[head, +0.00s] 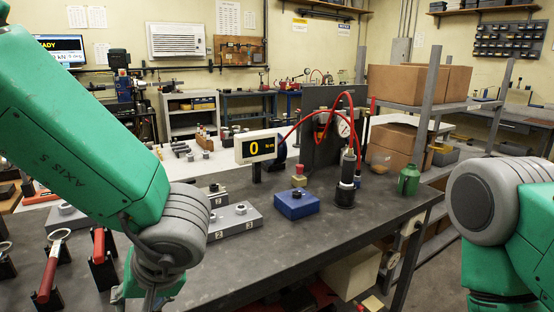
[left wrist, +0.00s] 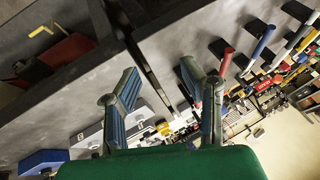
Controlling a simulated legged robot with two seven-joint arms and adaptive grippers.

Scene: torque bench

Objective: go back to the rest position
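My left arm reaches in from the left in the head view, over the front of the grey workbench (head: 340,228). Its gripper is mostly cut off by the bottom edge there. In the left wrist view my left gripper (left wrist: 158,80) has its two blue-grey fingers spread wide apart, with nothing between them. The bench top lies below the fingers. My right arm shows only as a grey joint and green links at the right edge of the head view. My right gripper is out of view.
A red-handled tool (head: 50,268) stands in a holder at left. Numbered grey blocks (head: 235,220), a blue box (head: 297,204), a display reading 0 (head: 262,147), a gauge with red hoses (head: 343,128) and a green bottle (head: 409,179) stand on the bench. The front right bench top is clear.

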